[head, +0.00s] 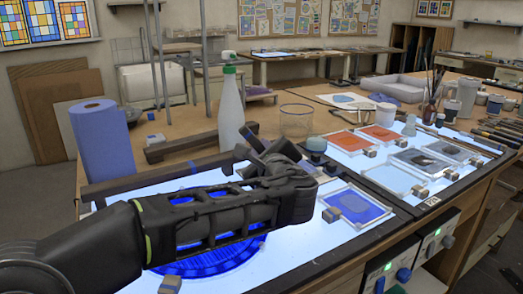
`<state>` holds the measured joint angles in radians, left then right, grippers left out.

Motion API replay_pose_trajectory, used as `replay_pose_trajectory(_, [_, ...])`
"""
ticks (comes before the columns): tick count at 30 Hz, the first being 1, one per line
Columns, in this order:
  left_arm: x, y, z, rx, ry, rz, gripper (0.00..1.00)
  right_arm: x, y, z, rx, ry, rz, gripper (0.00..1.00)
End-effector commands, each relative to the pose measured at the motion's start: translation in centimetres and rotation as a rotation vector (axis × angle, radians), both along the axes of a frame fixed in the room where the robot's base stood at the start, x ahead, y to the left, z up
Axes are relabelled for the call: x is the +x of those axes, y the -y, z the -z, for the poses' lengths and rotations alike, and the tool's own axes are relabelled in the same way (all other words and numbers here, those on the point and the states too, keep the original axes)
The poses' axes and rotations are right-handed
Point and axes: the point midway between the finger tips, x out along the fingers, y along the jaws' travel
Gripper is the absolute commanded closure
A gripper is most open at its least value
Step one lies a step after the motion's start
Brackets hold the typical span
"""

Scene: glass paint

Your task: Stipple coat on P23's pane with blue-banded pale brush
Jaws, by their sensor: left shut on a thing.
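My left gripper (283,172) reaches in from the left over the lit table, shut on a slim tool. Several other panes lie further right, including an orange pane (349,141) and a dark pane (420,159). I cannot read which is P23. My right gripper is out of view.
A large round blue glass (213,268) lies under my left arm. A white bottle (230,108), a glass jar (296,121), a small lidded jar (316,147) and a blue paper roll (99,142) stand behind. Brushes and containers crowd the back right.

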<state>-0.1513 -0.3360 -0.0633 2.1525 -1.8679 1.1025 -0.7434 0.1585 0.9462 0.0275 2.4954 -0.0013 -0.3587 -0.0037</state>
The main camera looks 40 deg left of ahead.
Motion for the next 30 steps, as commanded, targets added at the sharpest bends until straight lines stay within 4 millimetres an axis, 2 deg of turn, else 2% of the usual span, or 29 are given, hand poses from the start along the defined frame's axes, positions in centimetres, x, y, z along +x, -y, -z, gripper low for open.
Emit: replay_pose_trajectory(30, [0.01, -0.01, 0.71, 0.000, 0.000, 0.000, 1.00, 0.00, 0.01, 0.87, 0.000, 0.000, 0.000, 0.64])
